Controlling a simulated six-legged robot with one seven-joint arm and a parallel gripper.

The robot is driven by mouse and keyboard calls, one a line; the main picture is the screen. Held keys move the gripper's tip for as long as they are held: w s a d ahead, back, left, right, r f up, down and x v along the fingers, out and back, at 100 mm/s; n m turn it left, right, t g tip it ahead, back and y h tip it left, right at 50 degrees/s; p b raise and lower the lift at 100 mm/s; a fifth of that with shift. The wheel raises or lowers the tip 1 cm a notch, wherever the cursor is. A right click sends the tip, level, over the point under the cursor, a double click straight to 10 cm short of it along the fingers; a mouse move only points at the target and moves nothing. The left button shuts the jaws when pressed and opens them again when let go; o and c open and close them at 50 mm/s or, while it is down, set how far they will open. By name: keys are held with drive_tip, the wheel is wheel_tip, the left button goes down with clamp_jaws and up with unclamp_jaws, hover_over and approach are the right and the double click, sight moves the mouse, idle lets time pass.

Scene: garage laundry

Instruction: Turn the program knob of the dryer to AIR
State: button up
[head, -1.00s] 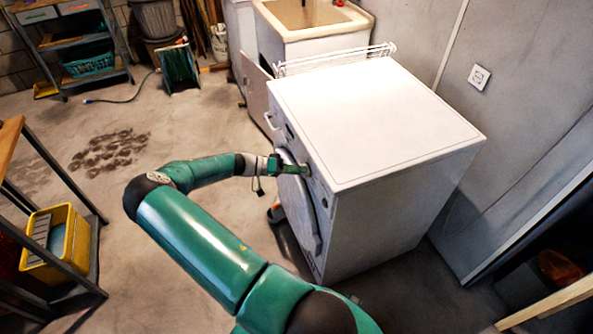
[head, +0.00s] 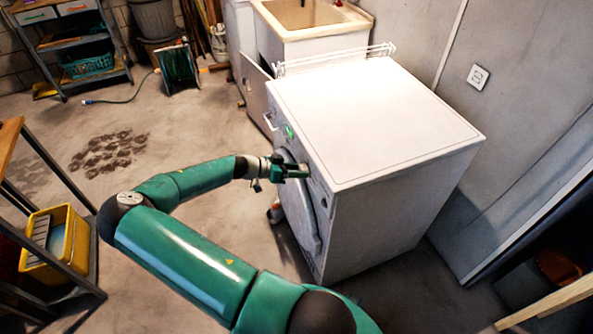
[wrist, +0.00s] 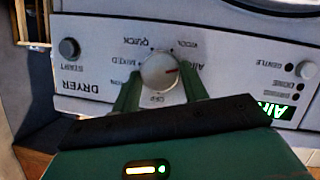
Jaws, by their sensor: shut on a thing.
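The white dryer (head: 390,120) stands in the middle of the head view, its front panel facing left. In the wrist view the panel is upside down, and the round program knob (wrist: 158,68) shows between my two green fingers. My gripper (head: 298,171) is shut on the knob, one finger on each side. The knob's red mark points right, toward the partly covered AIR label (wrist: 195,70). OFF, MIXED, QUICK and WOOL are printed around it. The display (wrist: 277,110) is lit green and reads AIR, partly cut by my gripper. It also shows green in the head view (head: 289,131).
A START button (wrist: 68,47) and small option buttons (wrist: 308,69) flank the knob. A sink (head: 305,18) and wire rack (head: 330,59) are behind the dryer. A workbench with a yellow bin (head: 62,245) stands at left.

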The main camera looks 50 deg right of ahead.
drive_tip(key=shift+s+d, duration=0.1)
drive_tip(key=o, duration=1)
drive_tip(key=v, duration=1.4)
drive_tip(key=shift+f, duration=0.1)
